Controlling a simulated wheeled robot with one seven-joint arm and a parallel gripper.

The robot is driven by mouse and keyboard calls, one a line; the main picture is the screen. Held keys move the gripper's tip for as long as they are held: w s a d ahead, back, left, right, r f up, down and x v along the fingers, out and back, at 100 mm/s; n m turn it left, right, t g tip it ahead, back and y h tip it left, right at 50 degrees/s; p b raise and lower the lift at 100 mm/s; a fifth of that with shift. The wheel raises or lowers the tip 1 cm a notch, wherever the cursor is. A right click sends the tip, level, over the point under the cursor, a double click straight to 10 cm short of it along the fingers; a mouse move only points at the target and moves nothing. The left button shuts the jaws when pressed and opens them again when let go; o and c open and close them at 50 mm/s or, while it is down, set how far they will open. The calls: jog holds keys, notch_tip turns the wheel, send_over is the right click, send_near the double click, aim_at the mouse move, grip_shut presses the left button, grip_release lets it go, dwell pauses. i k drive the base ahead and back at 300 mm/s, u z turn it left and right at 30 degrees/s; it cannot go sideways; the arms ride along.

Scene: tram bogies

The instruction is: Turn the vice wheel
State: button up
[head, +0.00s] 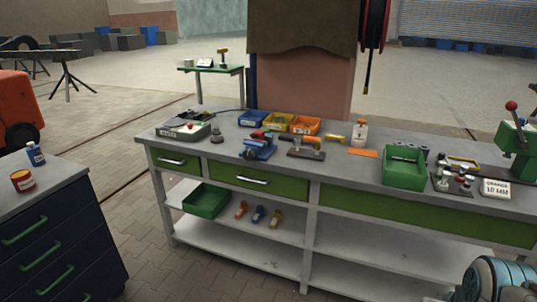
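A small blue vice (258,148) sits on the grey workbench top (225,160), left of the middle and near the front edge, above a green drawer. It is small in the picture, and I cannot make out its wheel clearly. A red part shows just behind its top; I cannot tell whether it belongs to the vice. My gripper is not in view. Only a rounded teal and grey part of my arm shows at the bottom right corner, well apart from the vice.
Blue, yellow and orange bins (305,126) stand behind the vice. A grey tray (183,138) lies left, a green box (404,167) and green press (519,140) right. A dark blue drawer cabinet (60,235) stands at left. Paved floor is free between cabinet and bench.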

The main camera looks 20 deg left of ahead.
aim_at(248, 154)
jog(key=u, duration=0.7)
jog(key=i, duration=0.7)
jog(key=u, duration=0.85)
jog(key=i, duration=0.5)
jog(key=u, duration=0.2)
